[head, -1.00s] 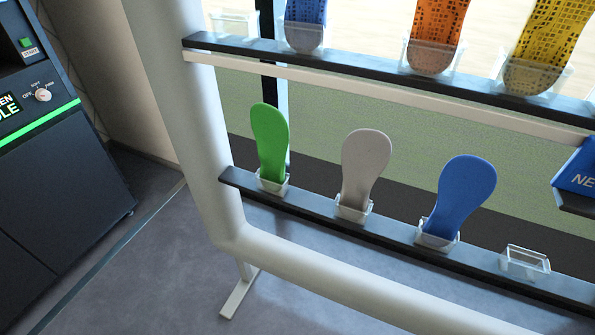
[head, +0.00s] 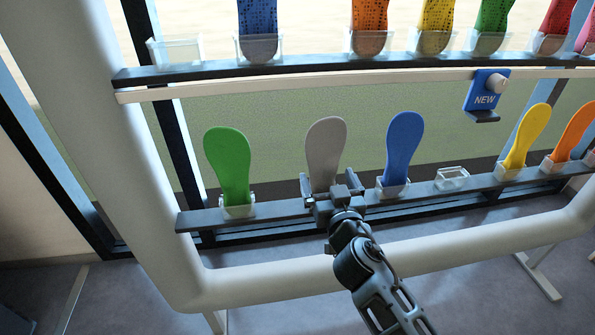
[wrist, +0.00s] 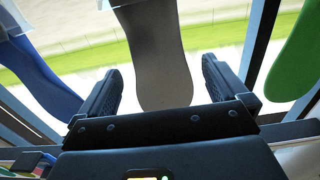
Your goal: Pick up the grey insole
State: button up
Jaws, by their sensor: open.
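The grey insole (head: 325,145) stands upright on the lower rack shelf, between the green insole (head: 228,160) and the blue insole (head: 403,147). My gripper (head: 329,187) is open at its lower part. In the wrist view the grey insole (wrist: 157,50) lies between the two fingers of my gripper (wrist: 162,82), one on each side, with gaps visible to both. The holder under the grey insole is hidden behind my gripper in the head view. Whether the fingers reach past the insole's thickness I cannot tell.
The lower shelf (head: 275,211) also has an empty clear holder (head: 452,177) and a yellow insole (head: 526,138). An upper shelf (head: 205,72) bears several patterned insoles. A blue NEW sign (head: 485,95) hangs between. A thick white tube frame (head: 262,284) runs below and left.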

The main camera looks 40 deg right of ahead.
aim_at(323, 169)
jog(key=x, duration=0.2)
jog(key=p+x, duration=0.1)
jog(key=x, duration=0.4)
jog(key=shift+w+d+f+p, duration=0.15)
jog(key=shift+d+f+p, duration=0.05)
jog(key=shift+f+p, duration=0.2)
jog(key=c, duration=0.9)
